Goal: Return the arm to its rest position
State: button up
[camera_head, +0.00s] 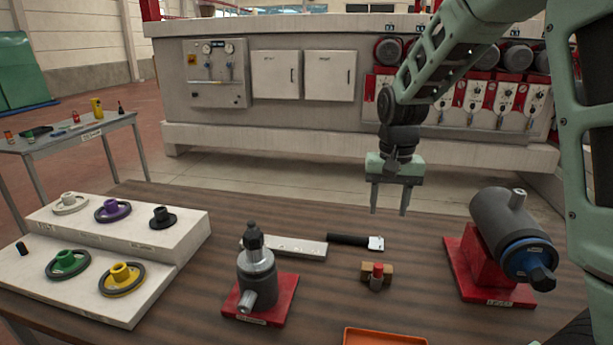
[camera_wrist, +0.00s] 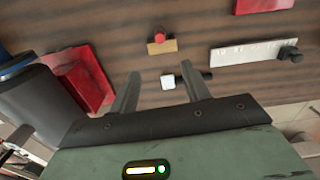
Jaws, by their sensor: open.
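My gripper (camera_head: 389,198) hangs from my green arm above the far part of the brown table (camera_head: 205,310). Its two fingers point down and stand apart with nothing between them. In the wrist view my gripper (camera_wrist: 160,85) shows both fingers spread over the table edge area, with the black-handled tool (camera_wrist: 186,75) visible beyond them. The gripper touches nothing.
On the table stand a grey cylinder on a red base (camera_head: 500,215), a grey fitting on a red base (camera_head: 257,275), a small wooden block (camera_head: 388,270), a white bar (camera_head: 290,247), and a stepped white stand (camera_head: 165,238) with several coloured wheels. An orange tray (camera_head: 380,335) lies in front.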

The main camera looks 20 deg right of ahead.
jog(key=s+a+n+y, duration=0.1)
jog(key=s+a+n, duration=0.3)
jog(key=a, duration=0.5)
jog(key=s+a+n, duration=0.3)
jog(key=s+a, duration=0.2)
jog(key=a, duration=0.3)
jog(key=s+a+n, duration=0.3)
jog(key=s, duration=0.4)
jog(key=s+a+f+n, duration=0.1)
jog(key=s+a+n, duration=0.3)
jog(key=s, duration=0.4)
jog(key=shift+a+f+b, duration=0.15)
jog(key=shift+a+b, duration=0.1)
jog(key=shift+b, duration=0.15)
jog(key=shift+s, duration=0.1)
